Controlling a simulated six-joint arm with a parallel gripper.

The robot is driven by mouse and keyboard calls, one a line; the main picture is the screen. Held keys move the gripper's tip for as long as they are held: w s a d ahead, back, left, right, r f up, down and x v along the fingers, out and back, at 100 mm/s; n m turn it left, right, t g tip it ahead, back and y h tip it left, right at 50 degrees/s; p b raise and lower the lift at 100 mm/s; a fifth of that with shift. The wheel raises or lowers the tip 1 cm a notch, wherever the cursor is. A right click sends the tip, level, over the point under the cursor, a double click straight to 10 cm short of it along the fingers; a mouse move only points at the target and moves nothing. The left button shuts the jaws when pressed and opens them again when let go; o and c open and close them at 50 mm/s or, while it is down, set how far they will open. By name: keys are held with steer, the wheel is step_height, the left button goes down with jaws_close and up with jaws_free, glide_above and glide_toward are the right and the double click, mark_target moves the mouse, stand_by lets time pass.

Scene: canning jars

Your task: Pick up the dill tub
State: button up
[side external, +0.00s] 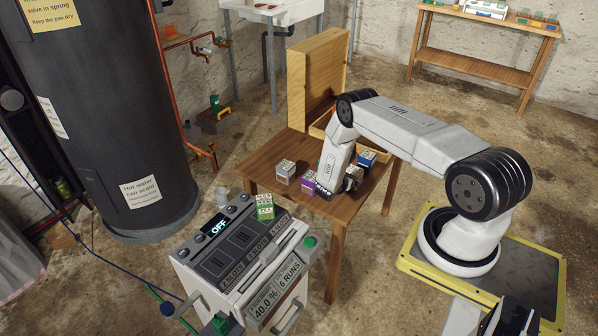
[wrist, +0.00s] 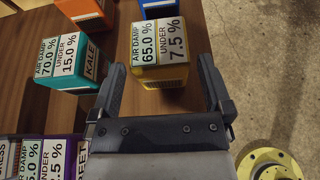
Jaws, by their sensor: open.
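No label reading "dill" is legible in either view. In the wrist view a yellow tub (wrist: 160,75) has a white top reading "AIR DAMP 65.0 %" and "UNDER 7.5 %"; its name is not visible. My gripper (wrist: 160,64) is open, with one finger to the left and one to the right of this yellow tub's near part. I cannot tell whether the fingers touch it. In the side view my arm reaches down over the wooden table (side external: 262,164) among the tubs, and the fingers are mostly hidden.
A teal tub (wrist: 72,78) labelled "KALE" stands left of the yellow one. A purple tub (wrist: 75,146) is nearer, an orange tub (wrist: 90,22) and a blue tub (wrist: 153,14) farther. A wooden board (side external: 315,75) rises behind the table. A control cabinet (side external: 243,250) stands in front.

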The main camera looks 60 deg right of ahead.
steer(key=shift+x, duration=1.15)
steer(key=c, duration=1.1)
steer(key=shift+r, duration=0.2)
